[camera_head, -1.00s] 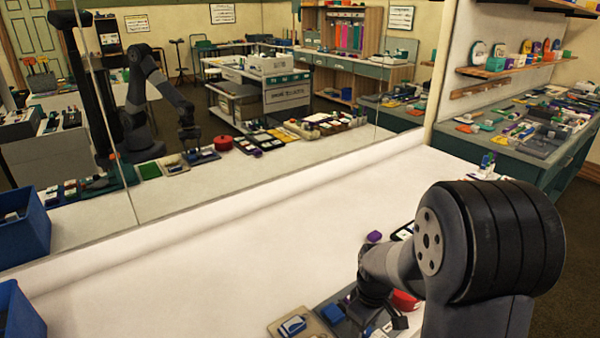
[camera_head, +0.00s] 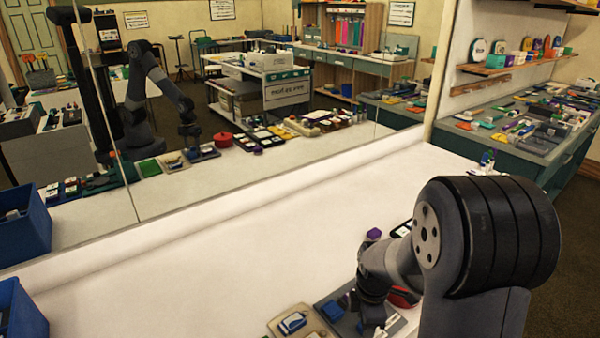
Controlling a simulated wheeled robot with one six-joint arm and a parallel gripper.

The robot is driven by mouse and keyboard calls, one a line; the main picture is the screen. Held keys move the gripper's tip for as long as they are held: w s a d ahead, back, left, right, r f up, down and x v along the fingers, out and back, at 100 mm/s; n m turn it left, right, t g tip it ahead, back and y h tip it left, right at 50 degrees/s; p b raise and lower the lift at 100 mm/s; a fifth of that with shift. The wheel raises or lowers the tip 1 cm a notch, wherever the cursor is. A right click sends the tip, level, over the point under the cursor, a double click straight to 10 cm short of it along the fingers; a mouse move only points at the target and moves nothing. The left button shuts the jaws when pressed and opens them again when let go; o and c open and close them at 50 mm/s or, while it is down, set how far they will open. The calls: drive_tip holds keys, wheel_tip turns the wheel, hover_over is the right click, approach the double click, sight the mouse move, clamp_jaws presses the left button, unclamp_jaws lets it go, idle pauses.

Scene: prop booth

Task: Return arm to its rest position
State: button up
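My arm bends over the white table (camera_head: 190,260) from the right, its large dark joint filling the right side. My gripper (camera_head: 374,318) hangs low over the grey tray (camera_head: 335,299) at the bottom edge. It points down, and its fingertips are too small and dark to tell open from shut. No object is clearly seen in it. The mirror behind the table also shows my arm bent with the gripper down over the row of items. A red round thing (camera_head: 403,298) is partly hidden behind my wrist.
A beige tray with a blue-and-white item (camera_head: 292,323) lies left of the grey tray. A blue block (camera_head: 333,311) and a purple item (camera_head: 374,234) are near my wrist. Blue bins (camera_head: 18,311) stand at the left edge. The table's middle is clear.

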drive_tip(key=n, duration=0.7)
drive_tip(key=shift+n+p, duration=0.3)
drive_tip(key=shift+p, duration=0.05)
drive_tip(key=shift+r, duration=0.85)
drive_tip(key=shift+d, duration=0.1)
